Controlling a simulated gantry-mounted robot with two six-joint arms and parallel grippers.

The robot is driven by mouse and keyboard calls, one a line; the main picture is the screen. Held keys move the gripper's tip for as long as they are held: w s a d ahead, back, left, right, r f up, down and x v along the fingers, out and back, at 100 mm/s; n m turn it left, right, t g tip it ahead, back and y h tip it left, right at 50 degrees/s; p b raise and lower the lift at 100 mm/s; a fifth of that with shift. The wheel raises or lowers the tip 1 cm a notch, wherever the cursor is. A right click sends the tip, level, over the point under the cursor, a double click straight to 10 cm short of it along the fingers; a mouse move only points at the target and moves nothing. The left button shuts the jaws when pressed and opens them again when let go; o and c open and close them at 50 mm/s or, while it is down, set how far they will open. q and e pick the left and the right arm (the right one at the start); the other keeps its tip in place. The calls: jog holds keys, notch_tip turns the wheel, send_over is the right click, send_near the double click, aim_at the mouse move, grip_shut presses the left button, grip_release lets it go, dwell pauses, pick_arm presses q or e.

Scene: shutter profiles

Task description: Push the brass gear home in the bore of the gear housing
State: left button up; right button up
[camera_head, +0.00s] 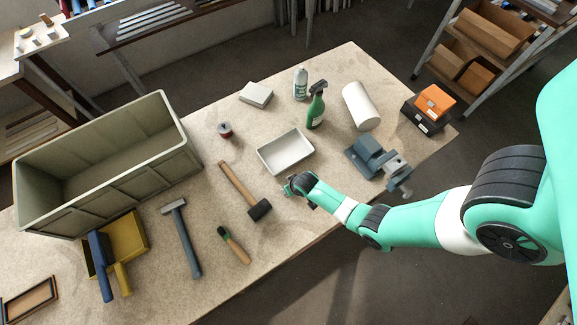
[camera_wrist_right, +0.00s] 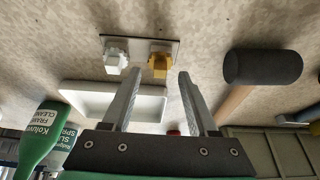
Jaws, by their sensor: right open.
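The brass gear (camera_wrist_right: 159,62) stands on a thin dark-edged plate, which looks like the gear housing (camera_wrist_right: 139,45), in the right wrist view. A white toothed piece (camera_wrist_right: 116,57) stands beside it on the same plate. My right gripper (camera_wrist_right: 158,77) is open, its two fingertips pointing at the brass gear with one on either side of its line. I cannot tell whether they touch it. The bore and how deep the gear sits are hidden. In the head view my right gripper (camera_head: 289,188) is low over the bench and largely covers the housing. My left gripper is not in view.
A white tray (camera_head: 286,167) lies just behind my right gripper. A mallet (camera_head: 241,187) lies to its left and a grey vice (camera_head: 376,161) stands to its right. A spray bottle (camera_head: 316,106) and large grey bin (camera_head: 187,167) stand farther off. The bench's front edge is close.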

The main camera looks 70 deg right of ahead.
jog(key=b+x, duration=0.1)
jog(key=x, duration=0.2)
grip_shut()
jog(key=shift+r, duration=0.1)
jog(key=p+v, duration=0.1)
jog(key=v, duration=0.2)
jog(key=p+v, duration=0.1)
jog(key=shift+w+d+r+p, duration=0.25)
jog(key=shift+d+r+p, duration=0.05)
jog(key=shift+d+r, duration=0.05)
jog(key=s+a+r+p, duration=0.3)
jog(key=s+r+p, duration=0.4)
jog(key=s, duration=0.6)
jog(key=shift+a+r, duration=0.2)
jog(key=shift+r, duration=0.55)
